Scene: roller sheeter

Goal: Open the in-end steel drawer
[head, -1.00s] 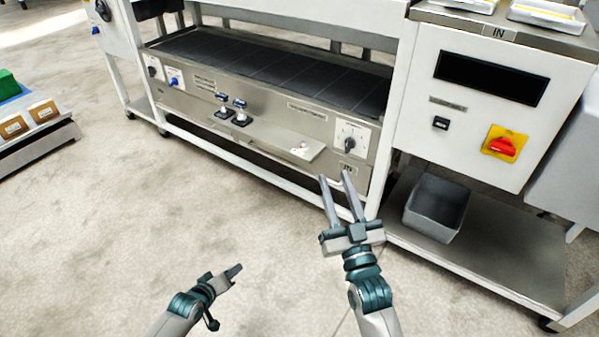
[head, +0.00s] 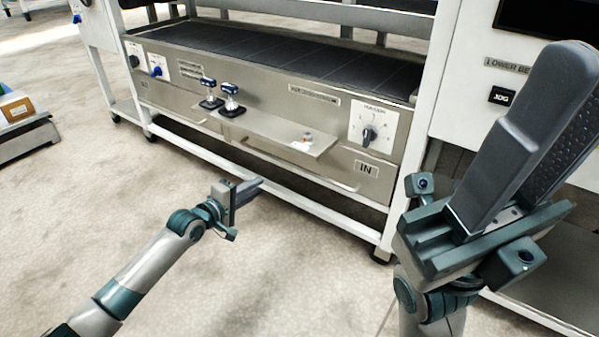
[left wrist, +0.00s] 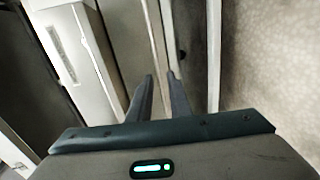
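The in-end steel drawer (head: 345,170) is the right-hand part of the machine's steel lower front, marked by an "IN" label (head: 366,169). A thin handle bar (head: 322,181) runs along its lower edge. The drawer looks closed. My left gripper (head: 258,186) is in front of the machine, left of and apart from that handle. In the left wrist view its two fingers (left wrist: 160,88) stand apart with nothing between them. My right gripper (head: 545,95) is large and close to the camera at right, fingers pointing up. The gap between its fingers is hidden.
A tension dial (head: 369,134) is above the label. A white lower frame rail (head: 300,205) runs below. The floor in front is clear.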

